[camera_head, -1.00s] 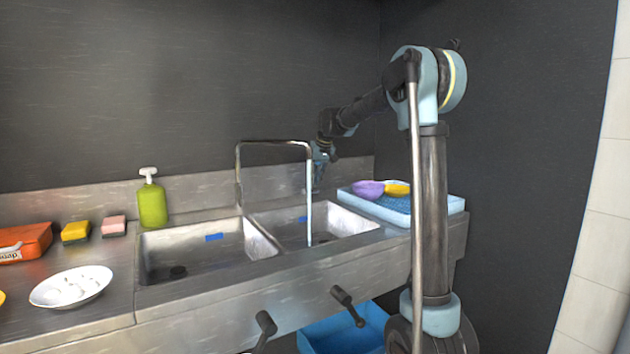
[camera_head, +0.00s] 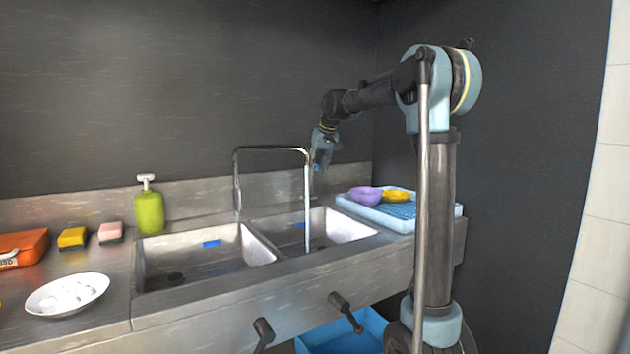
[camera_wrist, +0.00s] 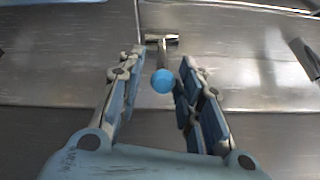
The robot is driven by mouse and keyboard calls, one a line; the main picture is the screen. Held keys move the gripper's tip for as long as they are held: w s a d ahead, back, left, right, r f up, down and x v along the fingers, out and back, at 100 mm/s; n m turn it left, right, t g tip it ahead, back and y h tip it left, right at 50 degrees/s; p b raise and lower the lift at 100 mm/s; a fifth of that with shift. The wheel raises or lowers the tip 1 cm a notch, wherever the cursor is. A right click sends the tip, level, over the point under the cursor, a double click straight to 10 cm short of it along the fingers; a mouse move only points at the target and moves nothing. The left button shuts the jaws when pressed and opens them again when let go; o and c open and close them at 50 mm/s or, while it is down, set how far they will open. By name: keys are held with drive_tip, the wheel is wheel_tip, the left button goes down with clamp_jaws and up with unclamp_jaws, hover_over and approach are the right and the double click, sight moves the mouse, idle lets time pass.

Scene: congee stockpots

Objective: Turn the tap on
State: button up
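The tap is a chrome tube bent like an upside-down U (camera_head: 270,148) over the double sink (camera_head: 262,262). A thin pale stream, which looks like running water (camera_head: 307,215), falls from its spout into the right basin. In the wrist view a short chrome lever with a round blue end (camera_wrist: 163,81) lies between my fingers. My gripper (camera_head: 318,163) is right of the spout, above the sink's back edge; it also shows in the wrist view (camera_wrist: 161,60). It is open, with gaps on both sides of the blue end, holding nothing.
A blue rack (camera_head: 430,203) with a purple bowl (camera_head: 365,195) and a yellow bowl (camera_head: 396,196) stands right of the sink. A green soap bottle (camera_head: 149,211), two sponges (camera_head: 73,238) and a white plate (camera_head: 67,295) are on the left.

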drive_tip(key=shift+v, duration=1.85)
